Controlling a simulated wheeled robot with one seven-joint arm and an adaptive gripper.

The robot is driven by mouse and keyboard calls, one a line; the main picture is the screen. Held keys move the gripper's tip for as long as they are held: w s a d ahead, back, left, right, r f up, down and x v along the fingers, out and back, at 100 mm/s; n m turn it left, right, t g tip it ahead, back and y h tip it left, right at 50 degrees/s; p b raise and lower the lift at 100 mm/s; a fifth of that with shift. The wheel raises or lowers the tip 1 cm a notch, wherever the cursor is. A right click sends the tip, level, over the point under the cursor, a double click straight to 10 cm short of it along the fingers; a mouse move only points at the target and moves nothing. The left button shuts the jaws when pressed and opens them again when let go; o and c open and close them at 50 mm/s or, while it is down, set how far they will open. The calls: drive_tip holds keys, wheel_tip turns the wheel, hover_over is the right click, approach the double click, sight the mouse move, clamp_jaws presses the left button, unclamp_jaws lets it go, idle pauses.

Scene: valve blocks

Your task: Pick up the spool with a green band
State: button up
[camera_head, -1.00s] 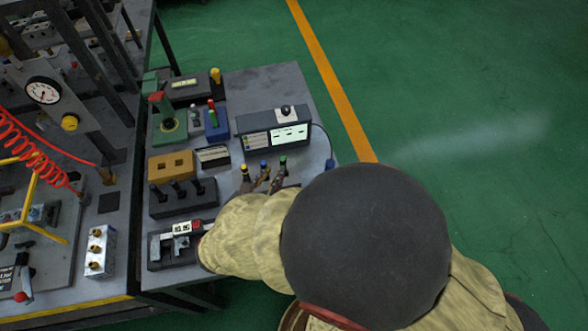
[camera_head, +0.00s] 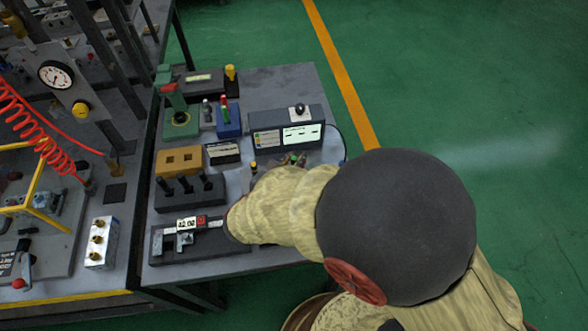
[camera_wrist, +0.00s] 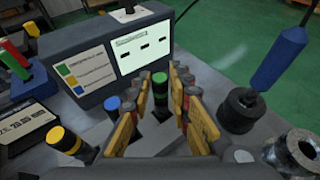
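The spool with a green band (camera_wrist: 160,88) stands upright in the wrist view, between the fingers of my gripper (camera_wrist: 165,92). The fingers are open, one on each side of it, and I see gaps between them and the spool. In the head view the green band (camera_head: 294,158) shows just beyond my arm, which hides most of the gripper. A spool with a blue band (camera_wrist: 112,108) stands close left of the left finger. A spool with a yellow band (camera_wrist: 69,143) stands farther left, and it also shows in the head view (camera_head: 254,168).
A display box (camera_wrist: 125,50) stands right behind the spools. A black round part (camera_wrist: 242,109) and a hollow metal cylinder (camera_wrist: 293,153) are right of the right finger. A caliper (camera_head: 188,237) lies at the table's front.

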drive_tip(key=shift+c, duration=1.2)
clamp_jaws()
drive_tip(key=shift+r, duration=0.1)
